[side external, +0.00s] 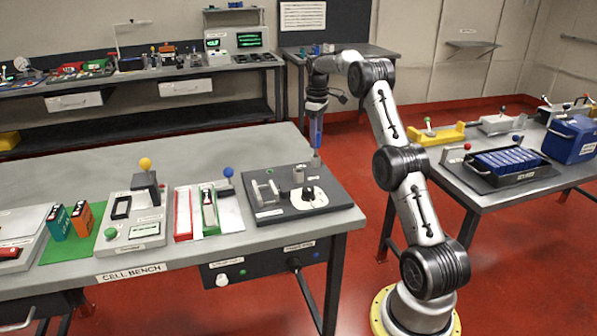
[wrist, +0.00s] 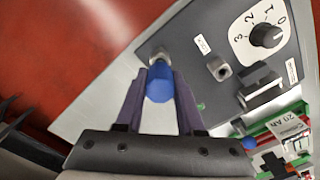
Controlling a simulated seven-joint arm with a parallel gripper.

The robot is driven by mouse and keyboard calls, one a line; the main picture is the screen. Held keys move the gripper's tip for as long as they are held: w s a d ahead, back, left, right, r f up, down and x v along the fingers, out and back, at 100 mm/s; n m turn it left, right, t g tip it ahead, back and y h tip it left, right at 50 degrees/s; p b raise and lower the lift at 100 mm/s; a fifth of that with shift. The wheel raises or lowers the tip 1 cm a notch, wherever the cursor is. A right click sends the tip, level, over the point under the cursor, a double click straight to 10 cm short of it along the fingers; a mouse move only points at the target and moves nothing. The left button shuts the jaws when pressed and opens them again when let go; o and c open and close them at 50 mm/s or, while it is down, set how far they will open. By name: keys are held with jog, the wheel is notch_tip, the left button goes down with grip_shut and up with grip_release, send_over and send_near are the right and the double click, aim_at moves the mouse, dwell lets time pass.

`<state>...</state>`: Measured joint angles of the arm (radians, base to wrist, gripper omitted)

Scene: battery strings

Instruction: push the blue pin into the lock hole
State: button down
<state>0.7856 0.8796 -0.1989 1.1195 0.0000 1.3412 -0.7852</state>
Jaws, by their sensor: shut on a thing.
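The blue pin (wrist: 160,86) is between the two fingers of my gripper (wrist: 161,76) in the wrist view. My gripper is shut on it. A grey metal cylinder (wrist: 157,59) shows just beyond the pin, at the corner of the dark panel. I cannot tell whether it is the pin's tip or a separate collar. In the side view my gripper (side external: 316,140) points down over the back right corner of the dark panel (side external: 264,210), with the grey metal piece (side external: 316,159) below it. The lock hole itself is not clearly visible.
A second metal post (wrist: 218,68) stands beside the pin, near a numbered dial (wrist: 267,35) and a dark block (wrist: 260,86). Red and green trays (side external: 183,214) and a blue-knobbed lever (side external: 228,172) stand left of the panel. The bench's right edge is close to the panel.

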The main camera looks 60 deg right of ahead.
jog(key=shift+r, duration=0.8)
dwell(0.4)
jog(key=shift+r, duration=2.5)
jog(key=shift+f, duration=0.2)
jog(key=a+r, duration=0.1)
jog(key=a, duration=0.9)
jog(key=shift+w+a, duration=0.3)
jog(key=shift+w, duration=0.05)
